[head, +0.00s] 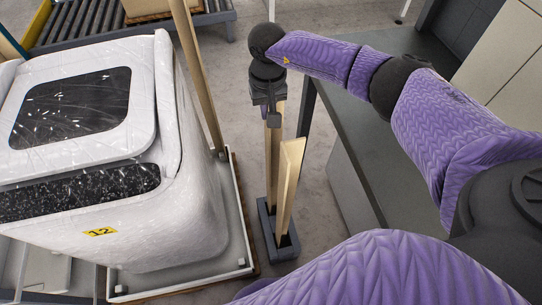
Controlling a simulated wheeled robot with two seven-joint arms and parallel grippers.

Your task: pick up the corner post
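Two pale wooden corner posts stand in a dark floor holder (281,247) in the middle of the head view. The rear post (273,165) rises to my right gripper (273,115). The front post (290,180) is shorter in view and tilted a little, with its top free. My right gripper points down at the upper end of the rear post, and one dark finger overlaps it. The far finger is hidden, so I cannot tell if it grips. Another long wooden post (196,75) stands at the corner of the white machine's pallet. My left gripper is out of view.
The white machine (185,190) with a dark window and a "12" label fills the left, on a base (237,215) with a raised rim. A grey bench (350,130) stands close on the right. A roller conveyor (95,25) lies at the back. Bare floor shows between.

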